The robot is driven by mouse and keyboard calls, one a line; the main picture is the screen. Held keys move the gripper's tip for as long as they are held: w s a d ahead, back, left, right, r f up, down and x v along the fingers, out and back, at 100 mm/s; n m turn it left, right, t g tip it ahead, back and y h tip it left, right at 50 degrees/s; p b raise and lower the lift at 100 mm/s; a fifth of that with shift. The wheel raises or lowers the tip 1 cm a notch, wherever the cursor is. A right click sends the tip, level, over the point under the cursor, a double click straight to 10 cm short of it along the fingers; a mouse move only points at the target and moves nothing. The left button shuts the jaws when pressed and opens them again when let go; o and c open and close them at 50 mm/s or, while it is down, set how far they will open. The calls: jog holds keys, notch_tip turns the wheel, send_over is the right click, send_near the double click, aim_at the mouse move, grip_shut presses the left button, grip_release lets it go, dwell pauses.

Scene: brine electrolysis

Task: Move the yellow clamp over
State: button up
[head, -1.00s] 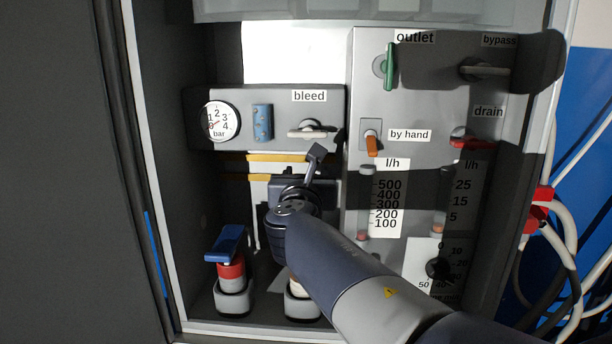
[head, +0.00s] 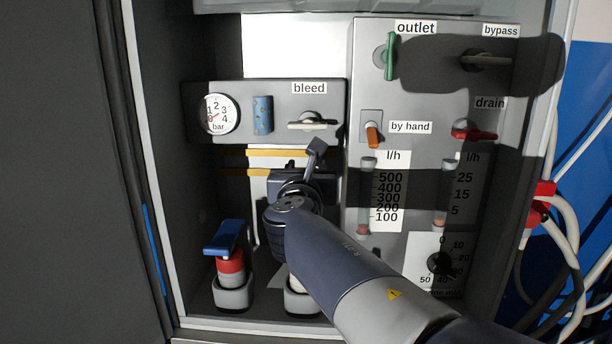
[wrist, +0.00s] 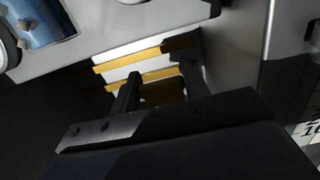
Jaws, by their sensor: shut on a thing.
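In the wrist view my gripper (wrist: 161,72) reaches in below a grey panel, with a finger on either side of a shaded dark-yellow piece (wrist: 170,90). The piece looks like the yellow clamp, held between the jaws; its shape is mostly hidden by my gripper. In the head view my wrist covers the jaws and the clamp. Two yellow horizontal strips lie behind my gripper, an upper one (head: 262,153) and a lower one (head: 235,172).
A blue handle (head: 226,237) on a red and grey fitting stands left of my arm. A second grey fitting (head: 302,302) is partly hidden beneath it. The bleed panel (head: 282,95) is just above; the flow-meter panel (head: 345,215) is close on the right.

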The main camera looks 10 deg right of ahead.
jog(key=s+t+b, duration=0.1)
jog(key=t+b, duration=0.1)
jog(key=b, duration=0.5)
jog(key=s+a+f+t+h+b, duration=0.1)
jog(key=s+t+b, duration=0.1)
jog(key=b, duration=0.5)
jog(key=s+f+t+h+b, duration=0.1)
jog(key=s+b, duration=0.1)
jog(key=b, duration=0.5)
jog(key=shift+s+a+t, duration=0.2)
jog(key=shift+a+t, duration=0.2)
jog(key=s+a+f+t+b, duration=0.2)
jog(key=s+f+b, duration=0.4)
jog(key=b, duration=1.6)
notch_tip(320, 180, down, 4)
jog(key=shift+r+t+h, duration=0.25)
jog(key=shift+t+h, duration=0.05)
jog(key=shift+h, duration=0.1)
jog(key=shift+b, duration=0.3)
